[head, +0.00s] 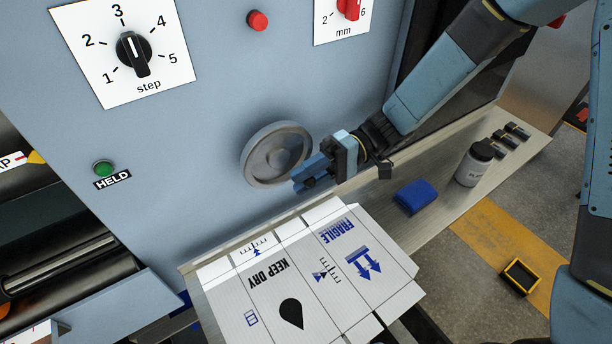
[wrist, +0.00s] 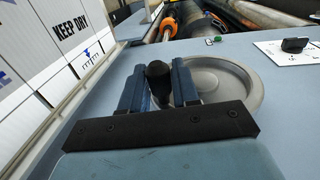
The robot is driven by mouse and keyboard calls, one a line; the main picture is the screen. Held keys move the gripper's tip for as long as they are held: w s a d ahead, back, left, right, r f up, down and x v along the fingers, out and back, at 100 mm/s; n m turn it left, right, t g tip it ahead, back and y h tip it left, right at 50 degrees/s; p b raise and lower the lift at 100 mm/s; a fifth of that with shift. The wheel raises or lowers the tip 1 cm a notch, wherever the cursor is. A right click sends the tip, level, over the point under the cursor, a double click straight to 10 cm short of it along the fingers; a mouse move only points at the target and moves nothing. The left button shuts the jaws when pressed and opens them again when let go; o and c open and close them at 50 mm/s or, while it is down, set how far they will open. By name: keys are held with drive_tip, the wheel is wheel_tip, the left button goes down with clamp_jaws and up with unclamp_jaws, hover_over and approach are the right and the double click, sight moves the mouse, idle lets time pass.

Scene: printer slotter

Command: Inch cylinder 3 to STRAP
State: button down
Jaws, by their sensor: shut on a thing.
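The grey handwheel (head: 262,165) is on the blue-grey machine face. My gripper (head: 306,178) is at the wheel's lower right edge. In the wrist view its fingers (wrist: 158,88) are shut around the wheel's black handle (wrist: 158,72), with the wheel rim (wrist: 248,85) behind. The black step dial (head: 133,54) has numbers 1 to 5; its pointer appears to be at 3. The red mm dial (head: 349,8) is partly cut off. At the left edge a cut-off label ending in "AP" (head: 10,161) stands by a yellow pointer (head: 36,157).
A printed cardboard sheet (head: 235,300) with scales lies below the wheel. A green button (head: 103,168) marked HELD and a red button (head: 257,20) are on the face. Rollers (head: 60,265) show at left.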

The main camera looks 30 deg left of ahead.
drive_tip(key=shift+w+d+r+t, duration=0.1)
drive_tip(key=shift+w+t, duration=0.1)
drive_tip(key=shift+t, duration=0.3)
drive_tip(key=c, duration=1)
unclamp_jaws()
drive_tip(key=shift+v, duration=3.8)
drive_tip(key=shift+w, duration=0.15)
